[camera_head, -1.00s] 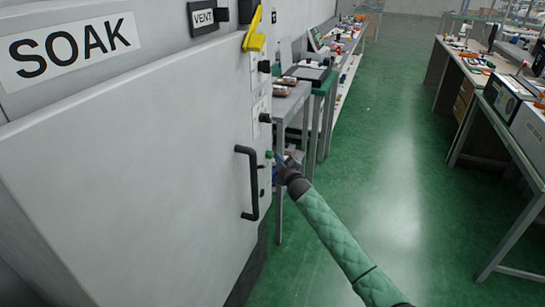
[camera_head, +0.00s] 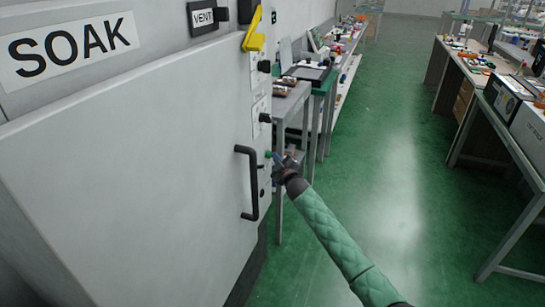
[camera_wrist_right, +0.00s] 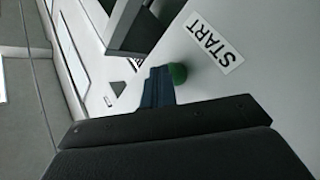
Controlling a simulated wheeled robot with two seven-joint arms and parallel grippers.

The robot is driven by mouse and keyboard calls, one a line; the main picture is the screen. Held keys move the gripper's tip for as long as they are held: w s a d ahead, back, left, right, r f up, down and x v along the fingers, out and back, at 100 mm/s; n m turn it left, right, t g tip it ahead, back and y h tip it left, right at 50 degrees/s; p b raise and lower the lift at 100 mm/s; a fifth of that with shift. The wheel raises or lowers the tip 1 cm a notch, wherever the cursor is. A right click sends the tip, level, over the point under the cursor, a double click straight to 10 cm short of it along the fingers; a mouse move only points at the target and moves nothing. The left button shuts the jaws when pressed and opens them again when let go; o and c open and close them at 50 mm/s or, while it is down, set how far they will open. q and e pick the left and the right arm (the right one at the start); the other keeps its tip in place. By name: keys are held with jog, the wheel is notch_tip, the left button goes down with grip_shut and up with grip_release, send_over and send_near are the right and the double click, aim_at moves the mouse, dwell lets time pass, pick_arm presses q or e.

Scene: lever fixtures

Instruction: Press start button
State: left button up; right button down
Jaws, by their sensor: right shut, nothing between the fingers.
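The green start button (camera_head: 268,154) is on the side face of the grey cabinet, just right of the black door handle. In the right wrist view the round green button (camera_wrist_right: 178,73) sits beside a white label reading START (camera_wrist_right: 213,43). My right gripper (camera_head: 278,158) is shut and empty, its tips close to the button. In the right wrist view the dark blue fingertips (camera_wrist_right: 158,88) overlap the button's edge; I cannot tell whether they touch it. My left gripper is not in view.
The grey cabinet (camera_head: 130,170) fills the left, with a black door handle (camera_head: 251,183) and a yellow lever (camera_head: 254,32). Black knobs (camera_head: 265,118) sit above the button. Benches stand behind and to the right. The green floor between them is clear.

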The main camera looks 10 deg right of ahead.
jog(key=shift+d, duration=0.1)
jog(key=shift+s+d+p, duration=0.4)
jog(key=shift+s+d, duration=0.15)
jog(key=shift+d, duration=0.1)
jog(key=s+d, duration=0.1)
jog(key=s+d+p, duration=0.1)
jog(key=d+p, duration=0.1)
jog(key=d, duration=0.1)
jog(key=shift+s+d, duration=0.1)
jog(key=shift+s, duration=0.3)
dwell(0.4)
dwell(0.4)
